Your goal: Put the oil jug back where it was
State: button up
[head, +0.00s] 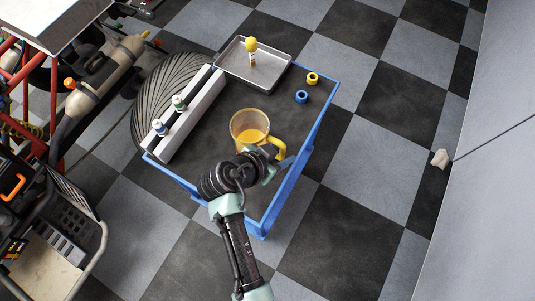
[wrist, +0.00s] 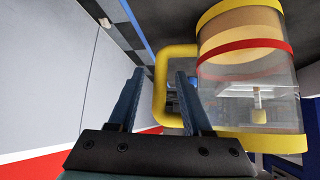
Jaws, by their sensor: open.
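The oil jug (head: 237,122) stands on the dark top of the blue cart (head: 318,112), a clear jug with yellow liquid and a yellow handle (head: 279,145). In the wrist view the jug (wrist: 245,85) is on the right, with yellow bands and a red band. My gripper (head: 279,160) is at the handle side of the jug, near the cart's right edge. In the wrist view my gripper (wrist: 158,80) is open, and the upright bar of the handle (wrist: 160,85) appears between its two fingers. I cannot tell whether either finger touches it.
A metal tray (head: 232,66) holding a yellow-topped item (head: 252,48) is at the cart's back. A yellow ring (head: 312,78) and a blue ring (head: 301,97) lie near the right edge. A pale rail (head: 190,115) with small bottles and a tyre (head: 160,90) are left of the jug.

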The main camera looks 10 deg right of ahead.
jog(key=v, duration=0.8)
jog(key=w+a+r+n+t+y, duration=0.2)
jog(key=w+r+t, duration=0.4)
jog(key=r, duration=0.8)
jog(key=w+a+r+n+t+y, duration=0.2)
jog(key=w+r+t, duration=0.2)
jog(key=w+r, duration=0.75)
jog(key=s+r+n+t+y, duration=0.1)
jog(key=s+r+t, duration=0.15)
jog(key=r, duration=0.75)
jog(key=s+r+n+t+y, duration=0.1)
jog(key=s+r+t, duration=0.15)
jog(key=r, duration=0.65)
jog(key=s+d+r+n+t, duration=0.1)
jog(key=s+r+n+t, duration=0.1)
jog(key=s+r, duration=0.3)
jog(key=s+r+n+t+y, duration=0.1)
jog(key=s+r+t, duration=0.3)
jog(key=r, duration=0.9)
jog(key=shift+s+d+n+t, duration=0.4)
jog(key=shift+s+n, duration=0.2)
jog(key=shift+s, duration=0.3)
